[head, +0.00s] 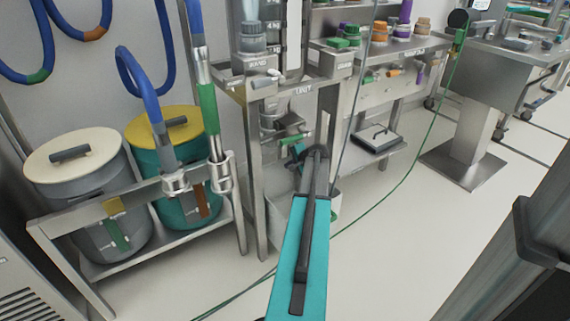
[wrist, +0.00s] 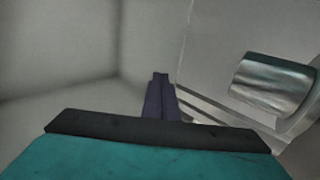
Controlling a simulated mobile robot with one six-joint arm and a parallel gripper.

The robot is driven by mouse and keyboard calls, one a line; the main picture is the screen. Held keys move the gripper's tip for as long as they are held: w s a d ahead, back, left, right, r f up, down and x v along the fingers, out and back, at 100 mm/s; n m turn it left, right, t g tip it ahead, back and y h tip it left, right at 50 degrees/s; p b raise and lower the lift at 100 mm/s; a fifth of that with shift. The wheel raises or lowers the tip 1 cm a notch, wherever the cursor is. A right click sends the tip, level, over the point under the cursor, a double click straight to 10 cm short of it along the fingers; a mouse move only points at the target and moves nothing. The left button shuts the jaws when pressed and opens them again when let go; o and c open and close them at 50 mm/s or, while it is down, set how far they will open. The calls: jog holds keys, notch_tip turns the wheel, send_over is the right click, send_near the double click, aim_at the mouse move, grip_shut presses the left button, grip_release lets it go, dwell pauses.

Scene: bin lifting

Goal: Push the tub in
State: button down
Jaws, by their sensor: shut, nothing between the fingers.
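A pale tub (head: 334,196) sits low under the steel unit in the head view, mostly hidden behind my teal arm. My gripper (head: 308,152) reaches into the unit's lower opening, above the tub in the picture. In the wrist view the dark fingers (wrist: 160,78) are together with nothing between them. Pale, blurred surfaces lie ahead and to the left there; I cannot tell whether they are the tub or whether the fingers touch it.
A metal cylinder (wrist: 272,84) is close to the right of my fingers. Steel unit legs (head: 255,180) stand left of my arm. Two lidded drums (head: 92,205) are on a low rack at left.

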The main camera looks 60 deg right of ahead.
jog(key=p+v, duration=0.2)
jog(key=v, duration=0.5)
jog(key=shift+w+a+r+p, duration=0.1)
jog(key=shift+a+p, duration=0.15)
jog(key=shift+p, duration=0.05)
